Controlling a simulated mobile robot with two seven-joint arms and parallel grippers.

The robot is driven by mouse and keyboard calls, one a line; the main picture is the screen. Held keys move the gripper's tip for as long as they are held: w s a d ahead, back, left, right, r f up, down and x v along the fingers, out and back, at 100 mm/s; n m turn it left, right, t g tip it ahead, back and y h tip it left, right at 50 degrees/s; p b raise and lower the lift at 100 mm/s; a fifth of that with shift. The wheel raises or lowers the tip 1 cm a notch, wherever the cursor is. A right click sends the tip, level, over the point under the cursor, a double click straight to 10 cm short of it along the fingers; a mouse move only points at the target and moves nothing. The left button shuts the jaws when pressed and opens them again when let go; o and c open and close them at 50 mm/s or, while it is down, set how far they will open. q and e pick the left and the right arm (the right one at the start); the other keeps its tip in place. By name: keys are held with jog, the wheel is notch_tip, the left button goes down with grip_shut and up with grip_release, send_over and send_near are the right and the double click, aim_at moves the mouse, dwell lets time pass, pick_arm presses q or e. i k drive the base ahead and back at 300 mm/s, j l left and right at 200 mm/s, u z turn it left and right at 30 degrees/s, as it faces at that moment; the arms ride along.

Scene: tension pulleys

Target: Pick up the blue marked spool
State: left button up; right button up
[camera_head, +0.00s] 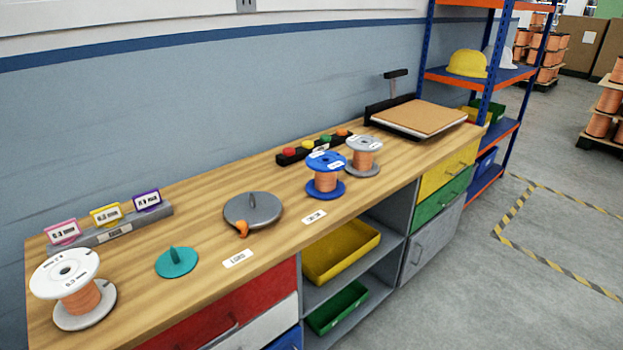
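A blue spool (325,176) wound with copper-coloured wire stands upright on the wooden workbench (205,205), right of the middle. Its top flange carries a white label. A grey spool (363,158) with similar wire stands close behind it to the right. A white spool (73,290) stands at the near left end of the bench. Neither of my grippers shows in the head view.
A grey disc (253,210) with an upright fin and a teal disc (177,262) lie on the bench. A button strip (312,147) sits behind the blue spool. A brown board (419,117) lies at the far end. Bench in front of the blue spool is mostly clear.

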aim_at(325, 186)
jog(key=i+l, duration=0.7)
jog(key=l, duration=0.15)
jog(key=i+l+u, duration=0.15)
jog(key=u, duration=0.25)
jog(key=l+u, duration=0.25)
jog(key=u, duration=0.15)
jog(key=i, duration=0.05)
